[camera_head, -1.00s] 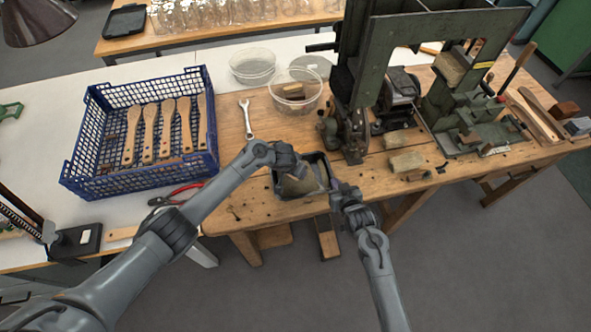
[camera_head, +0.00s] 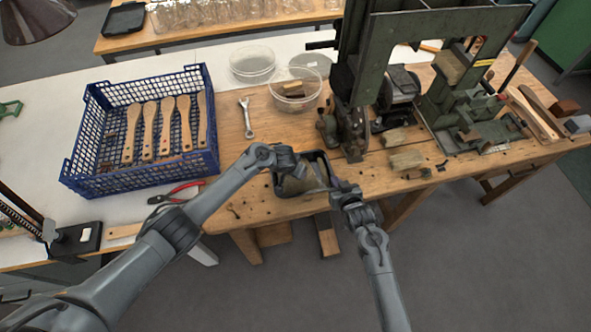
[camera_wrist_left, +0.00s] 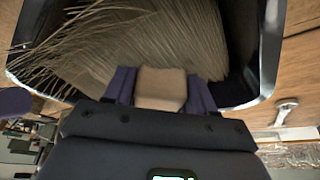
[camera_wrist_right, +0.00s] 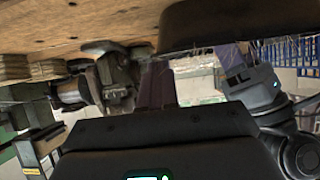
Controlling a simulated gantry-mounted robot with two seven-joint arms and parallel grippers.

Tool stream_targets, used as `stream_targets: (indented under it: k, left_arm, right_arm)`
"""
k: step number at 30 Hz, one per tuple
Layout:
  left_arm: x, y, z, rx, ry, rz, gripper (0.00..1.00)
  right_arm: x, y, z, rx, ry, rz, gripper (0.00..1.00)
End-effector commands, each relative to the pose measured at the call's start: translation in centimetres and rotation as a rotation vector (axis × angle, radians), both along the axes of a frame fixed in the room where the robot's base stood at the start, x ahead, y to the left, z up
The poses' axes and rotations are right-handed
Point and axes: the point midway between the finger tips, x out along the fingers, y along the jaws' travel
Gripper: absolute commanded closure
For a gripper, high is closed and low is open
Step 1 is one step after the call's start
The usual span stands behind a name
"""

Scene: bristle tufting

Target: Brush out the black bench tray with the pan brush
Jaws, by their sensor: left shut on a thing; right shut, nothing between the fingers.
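The black bench tray (camera_head: 324,160) sits at the front edge of the wooden bench. My left gripper (camera_head: 301,172) is over it, shut on the pan brush. In the left wrist view the brush's wooden handle (camera_wrist_left: 160,88) is between the purple fingers, and its long tan bristles (camera_wrist_left: 130,45) fan out inside the tray (camera_wrist_left: 270,45). The tray floor is mostly hidden by the bristles. My right gripper (camera_head: 336,188) is shut and empty beside the tray's right side. In the right wrist view the dark tray wall (camera_wrist_right: 235,20) is close to its fingers (camera_wrist_right: 155,85).
A blue crate (camera_head: 75,160) with several wooden brush handles stands left. Red-handled pliers (camera_head: 178,193) and a wrench (camera_head: 246,118) lie nearby. Clear bowls (camera_head: 296,92) are behind the tray. A green machine (camera_head: 395,45) stands close at the back right. Wooden blocks (camera_head: 405,160) lie right.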

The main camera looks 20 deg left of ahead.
Motion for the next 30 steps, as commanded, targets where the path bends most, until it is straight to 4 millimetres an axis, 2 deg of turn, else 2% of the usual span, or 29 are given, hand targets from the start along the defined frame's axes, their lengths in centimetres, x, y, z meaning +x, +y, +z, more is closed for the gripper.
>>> stream_targets:
  k: [5, 18, 24, 30]
  left_arm:
    - [-0.3, -0.2, 0.0, -0.001, 0.000, -0.001, 0.69]
    - [-2.7, -1.9, 0.1, -0.001, -0.001, 0.000, 0.69]
    - [-3.0, -2.1, -0.2, -0.001, 0.001, 0.001, 0.69]
    - [-2.4, -1.7, -0.3, 0.000, 0.002, 0.001, 0.69]
  right_arm:
    - [-0.1, -0.1, -0.2, -0.003, 0.003, -0.001, 1.00]
    - [-0.1, -0.1, -0.2, -0.002, 0.003, 0.000, 1.00]
    - [-0.1, -0.1, -0.2, -0.002, 0.003, 0.000, 1.00]
    - [-0.1, -0.1, -0.2, -0.002, 0.003, 0.000, 1.00]
